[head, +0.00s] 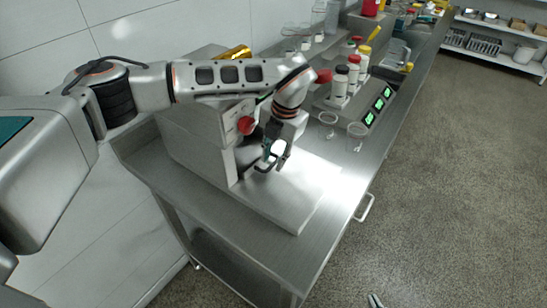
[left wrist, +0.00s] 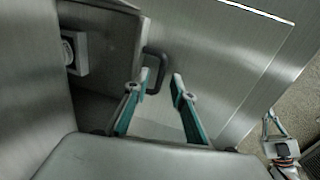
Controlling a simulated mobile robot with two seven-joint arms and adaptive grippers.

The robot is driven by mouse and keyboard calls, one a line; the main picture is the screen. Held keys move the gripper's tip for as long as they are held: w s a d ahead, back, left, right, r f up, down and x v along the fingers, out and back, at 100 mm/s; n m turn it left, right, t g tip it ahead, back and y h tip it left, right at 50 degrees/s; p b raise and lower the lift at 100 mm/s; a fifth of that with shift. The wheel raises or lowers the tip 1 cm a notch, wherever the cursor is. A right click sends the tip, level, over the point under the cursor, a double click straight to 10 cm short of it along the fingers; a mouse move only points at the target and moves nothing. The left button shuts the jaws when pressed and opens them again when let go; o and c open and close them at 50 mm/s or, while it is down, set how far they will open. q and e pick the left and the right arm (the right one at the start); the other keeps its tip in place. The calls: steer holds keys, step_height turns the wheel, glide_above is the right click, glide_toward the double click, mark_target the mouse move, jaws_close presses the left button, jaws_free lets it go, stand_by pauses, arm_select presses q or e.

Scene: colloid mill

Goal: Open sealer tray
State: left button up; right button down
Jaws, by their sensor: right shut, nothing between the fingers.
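The sealer (head: 195,140) is a grey box-shaped machine with red knobs, standing on a flat metal base on the bench. Its tray shows in the left wrist view as a grey metal front (left wrist: 118,50) with a dark D-shaped handle (left wrist: 163,72). My left gripper (head: 272,161) is at the sealer's front, low over the base. In the left wrist view its teal fingers (left wrist: 160,77) are apart, with the handle's bar between or just beyond the tips; contact is unclear. My right gripper (head: 375,300) shows only its tips at the bottom edge, away from the sealer, over the floor.
The base plate (head: 300,205) in front of the sealer is bare. To its right stand clear cups (head: 357,130), a panel with green displays (head: 378,103) and bottles with red and yellow lids (head: 340,80). A wall is behind; open floor (head: 450,200) lies right of the bench.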

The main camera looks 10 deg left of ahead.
arm_select(q)
steer(key=shift+a+f, duration=0.1)
steer(key=shift+f, duration=0.15)
jaws_close()
arm_select(e)
steer(key=shift+a, duration=0.1)
